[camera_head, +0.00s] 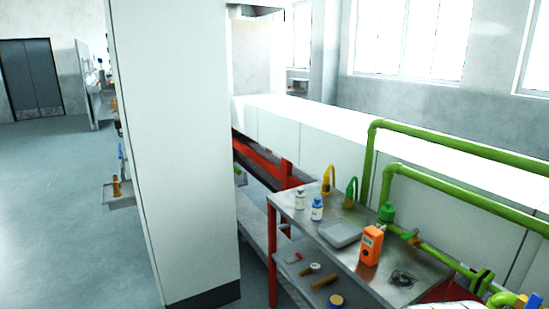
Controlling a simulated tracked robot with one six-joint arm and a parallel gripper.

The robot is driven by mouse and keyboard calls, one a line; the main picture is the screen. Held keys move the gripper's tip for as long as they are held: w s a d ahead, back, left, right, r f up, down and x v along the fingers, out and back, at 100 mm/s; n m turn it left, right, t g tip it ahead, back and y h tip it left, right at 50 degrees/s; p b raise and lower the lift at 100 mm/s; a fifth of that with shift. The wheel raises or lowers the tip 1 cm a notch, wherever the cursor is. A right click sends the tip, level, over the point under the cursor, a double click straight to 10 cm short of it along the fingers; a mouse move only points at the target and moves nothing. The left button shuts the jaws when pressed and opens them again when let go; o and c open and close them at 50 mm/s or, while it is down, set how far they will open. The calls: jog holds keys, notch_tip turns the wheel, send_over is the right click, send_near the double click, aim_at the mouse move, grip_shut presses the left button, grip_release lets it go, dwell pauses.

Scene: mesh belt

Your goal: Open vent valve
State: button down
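Green pipes (455,151) run along the right side, in front of the long white housing. A small valve-like fitting with an orange-yellow part (410,238) sits on the lower green pipe behind the bench. More yellow and orange fittings (525,300) show at the bottom right corner, cut by the frame edge. I cannot tell which fitting is the vent valve, or whether it is open or closed. My gripper is not in view.
A steel bench (300,219) with red legs holds bottles, a grey flat device (339,234) and an orange handheld device (371,246). Tools lie on its lower shelf. A tall white cabinet (180,150) stands left of centre. The floor (60,200) at left is clear.

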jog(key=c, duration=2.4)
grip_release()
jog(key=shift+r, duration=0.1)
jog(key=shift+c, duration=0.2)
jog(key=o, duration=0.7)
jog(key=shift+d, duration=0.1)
